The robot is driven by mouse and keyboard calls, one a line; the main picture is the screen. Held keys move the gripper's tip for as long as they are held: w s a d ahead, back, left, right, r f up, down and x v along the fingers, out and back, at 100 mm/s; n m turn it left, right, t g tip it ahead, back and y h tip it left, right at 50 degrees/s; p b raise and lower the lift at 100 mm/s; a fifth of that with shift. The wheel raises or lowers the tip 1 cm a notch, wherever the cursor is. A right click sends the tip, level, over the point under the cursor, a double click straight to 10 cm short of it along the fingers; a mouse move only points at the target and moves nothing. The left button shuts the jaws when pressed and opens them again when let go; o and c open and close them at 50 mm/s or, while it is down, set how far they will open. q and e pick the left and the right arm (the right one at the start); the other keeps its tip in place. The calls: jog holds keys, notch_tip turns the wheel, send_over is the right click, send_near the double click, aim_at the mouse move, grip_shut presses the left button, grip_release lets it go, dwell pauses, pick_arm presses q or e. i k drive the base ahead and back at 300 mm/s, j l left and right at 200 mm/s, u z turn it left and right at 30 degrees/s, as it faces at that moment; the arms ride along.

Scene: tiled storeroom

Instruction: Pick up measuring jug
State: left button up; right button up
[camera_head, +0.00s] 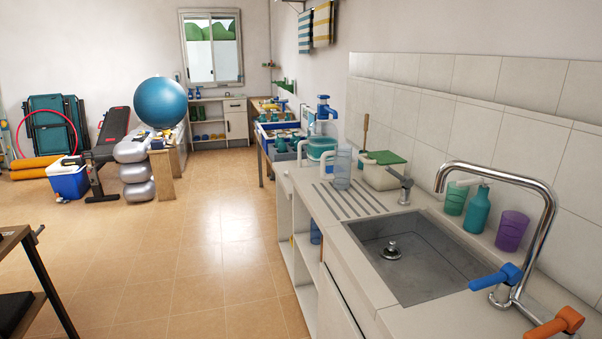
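A clear bluish jug-like vessel (341,168) stands upright on the grooved drainboard left of the sink. It looks most like the measuring jug, but markings are too small to make out. A pale container with a green lid (383,172) stands just right of it. Neither of my grippers shows in this view.
The sink (418,258) is empty, with a curved tap (505,180) at its right. A teal bottle (477,210) and a purple cup (511,231) stand along the wall. The tiled floor (205,262) left of the counter is clear. A dark table (22,275) stands at the left edge.

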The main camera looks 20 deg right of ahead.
aim_at(342, 153)
jog(key=i+z, duration=0.1)
jog(key=i, duration=0.6)
jog(key=i+j+z, duration=0.1)
jog(key=i, duration=0.6)
